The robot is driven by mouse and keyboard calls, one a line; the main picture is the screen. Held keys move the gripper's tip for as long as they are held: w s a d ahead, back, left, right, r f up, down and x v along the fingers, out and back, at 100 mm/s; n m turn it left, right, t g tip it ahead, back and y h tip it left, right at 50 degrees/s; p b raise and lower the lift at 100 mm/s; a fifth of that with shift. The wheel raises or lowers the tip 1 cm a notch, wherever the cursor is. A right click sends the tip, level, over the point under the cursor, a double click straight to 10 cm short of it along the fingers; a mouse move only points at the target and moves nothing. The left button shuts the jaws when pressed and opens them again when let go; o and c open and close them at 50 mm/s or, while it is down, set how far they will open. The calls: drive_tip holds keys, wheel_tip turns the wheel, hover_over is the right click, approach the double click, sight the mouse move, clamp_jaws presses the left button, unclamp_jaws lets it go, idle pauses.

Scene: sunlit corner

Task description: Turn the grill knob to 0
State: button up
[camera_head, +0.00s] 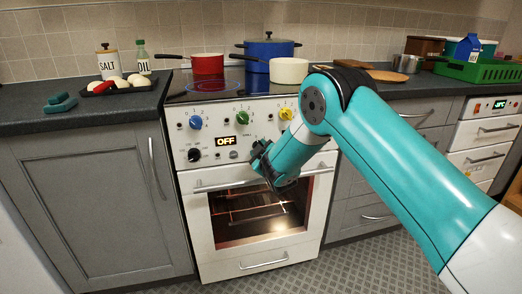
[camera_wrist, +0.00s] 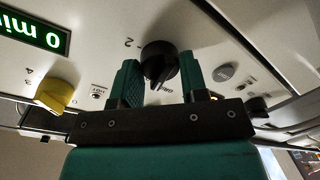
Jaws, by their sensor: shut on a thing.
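The black grill knob (camera_wrist: 158,60) sits on the white oven panel in the wrist view, with a faint label below it that seems to read grill and a 2 mark at its upper left. Its pointed ridge faces down in the picture, toward the label. My gripper (camera_wrist: 160,78) has one green finger on each side of the knob and is shut on it. In the head view my gripper (camera_head: 268,160) is at the oven's control panel, right of the display (camera_head: 222,142) that reads OFF. It hides the grill knob there.
Blue (camera_head: 196,122), green (camera_head: 243,118) and yellow (camera_head: 286,114) knobs line the upper panel. Another black knob (camera_head: 194,155) sits lower left. The lit oven door (camera_head: 258,212) is closed below. A red pot (camera_head: 207,64) and a white pot (camera_head: 289,71) stand on the hob.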

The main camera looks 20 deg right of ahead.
idle(0.4)
drive_tip(key=o, duration=0.9)
drive_tip(key=shift+s, duration=0.1)
drive_tip(key=s+b, duration=0.3)
drive_tip(key=s, duration=0.2)
drive_tip(key=s+b, duration=0.3)
drive_tip(key=s, duration=0.3)
drive_tip(key=s+d+r+b, duration=0.1)
drive_tip(key=s+b, duration=0.2)
drive_tip(key=s, duration=0.3)
drive_tip(key=shift+s, duration=0.15)
